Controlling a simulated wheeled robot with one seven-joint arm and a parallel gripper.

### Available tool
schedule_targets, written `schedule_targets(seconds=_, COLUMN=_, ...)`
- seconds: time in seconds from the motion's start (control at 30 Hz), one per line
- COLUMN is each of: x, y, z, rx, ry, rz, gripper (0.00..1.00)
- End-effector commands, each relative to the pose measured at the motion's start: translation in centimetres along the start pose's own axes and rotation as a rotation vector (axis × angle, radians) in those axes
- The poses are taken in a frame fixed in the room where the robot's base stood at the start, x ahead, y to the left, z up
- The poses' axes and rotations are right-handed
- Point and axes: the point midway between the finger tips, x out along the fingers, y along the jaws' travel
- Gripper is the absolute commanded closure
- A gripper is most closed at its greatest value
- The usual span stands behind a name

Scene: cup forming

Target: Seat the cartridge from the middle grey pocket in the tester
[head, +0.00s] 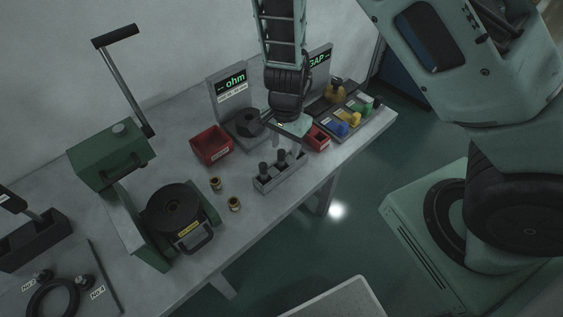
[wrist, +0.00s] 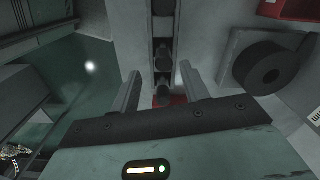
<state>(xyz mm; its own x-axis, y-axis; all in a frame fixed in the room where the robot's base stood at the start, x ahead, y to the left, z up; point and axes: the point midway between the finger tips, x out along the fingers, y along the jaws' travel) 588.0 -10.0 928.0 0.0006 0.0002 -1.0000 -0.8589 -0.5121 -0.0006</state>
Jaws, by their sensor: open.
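The grey rack (head: 283,180) stands near the table's front edge, with dark knobbed cartridges upright in its pockets. The middle cartridge (head: 281,158) shows left of my gripper (head: 291,151), which is open and empty above the rack's far end. In the wrist view the rack (wrist: 144,35) runs up the middle, and the middle cartridge (wrist: 163,52) lies just beyond the fingertips. Another cartridge (wrist: 162,93) shows between the spread fingers. The tester (head: 227,101), with an "ohm" display and a dark round nest (wrist: 268,68), stands behind the rack; my gripper partly hides it in the head view.
A red bin (head: 211,146) sits left of the tester, and another red bin (head: 317,138) to the right. Two brass pieces (head: 234,204) stand left of the rack. A green lever press (head: 110,157) is further left.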

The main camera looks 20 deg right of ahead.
Motion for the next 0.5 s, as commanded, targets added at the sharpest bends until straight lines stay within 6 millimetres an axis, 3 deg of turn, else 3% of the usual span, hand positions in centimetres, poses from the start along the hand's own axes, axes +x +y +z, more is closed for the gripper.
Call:
schedule_targets(seconds=0.3, x=4.3, y=-0.7, z=0.5, rx=0.002, ry=-0.001, rz=0.001, gripper=0.55)
schedule_targets(seconds=0.5, x=4.8, y=-0.7, z=0.6, rx=0.000, ry=0.000, rz=-0.001, gripper=0.55)
